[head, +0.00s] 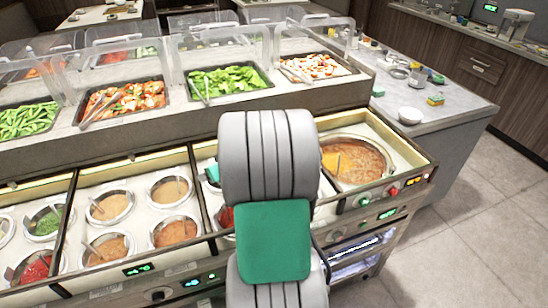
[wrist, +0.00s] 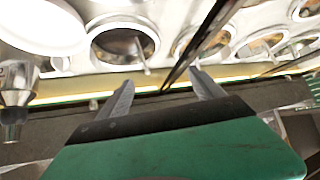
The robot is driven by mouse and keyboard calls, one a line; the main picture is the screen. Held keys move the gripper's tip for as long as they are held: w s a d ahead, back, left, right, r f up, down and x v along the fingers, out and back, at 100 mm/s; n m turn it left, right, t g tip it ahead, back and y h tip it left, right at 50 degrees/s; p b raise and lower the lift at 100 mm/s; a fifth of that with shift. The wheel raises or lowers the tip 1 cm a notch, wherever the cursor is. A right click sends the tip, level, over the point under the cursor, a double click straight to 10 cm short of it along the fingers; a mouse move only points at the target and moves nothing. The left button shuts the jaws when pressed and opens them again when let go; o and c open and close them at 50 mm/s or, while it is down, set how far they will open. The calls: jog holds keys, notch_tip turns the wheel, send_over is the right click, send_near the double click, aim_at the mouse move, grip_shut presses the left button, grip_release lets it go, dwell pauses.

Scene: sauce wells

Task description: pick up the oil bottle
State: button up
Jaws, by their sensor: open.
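I cannot make out the oil bottle for sure in either view. In the wrist view, a shiny grey object with a narrowing tip (wrist: 15,98) is cut off by the left edge; it may be the bottle, seen upside down. My gripper (wrist: 165,90) is open, with two grey fingers apart and no object visible between them. It is over the back edge of the sauce counter, to the side of the shiny object.
Sauce wells (head: 172,190) with ladles fill the counter, and a large soup well (head: 355,163) is at right. A salad bar with food trays (head: 225,82) and clear guards stands behind. A pale round shape (wrist: 45,22) is at the wrist view's upper left. Floor (head: 480,230) is free at right.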

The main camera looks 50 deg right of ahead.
jog(key=s+d+f, duration=0.1)
jog(key=d, duration=0.3)
jog(key=s+d+f+m+t+h, duration=0.1)
jog(key=d, duration=0.2)
jog(key=s+d+f+m+h, duration=0.1)
jog(key=d, duration=0.3)
jog(key=shift+s+d, duration=0.1)
jog(key=shift+d, duration=0.2)
jog(key=s+d+h, duration=0.1)
jog(key=s+d, duration=0.1)
jog(key=d, duration=0.1)
jog(key=s+d+f+m+h, duration=0.1)
jog(key=s+d, duration=0.1)
jog(key=d, duration=0.2)
jog(key=s+d+f+m+t+h, duration=0.1)
jog(key=s+d, duration=0.1)
jog(key=d, duration=0.1)
jog(key=shift+s+d+h+p, duration=0.35)
jog(key=shift+s+h, duration=0.05)
jog(key=p+x, duration=0.2)
jog(key=x, duration=0.5)
jog(key=shift+d+m, duration=0.3)
jog(key=shift+d, duration=0.1)
jog(key=shift+f, duration=0.1)
jog(key=shift+c, duration=0.3)
grip_shut()
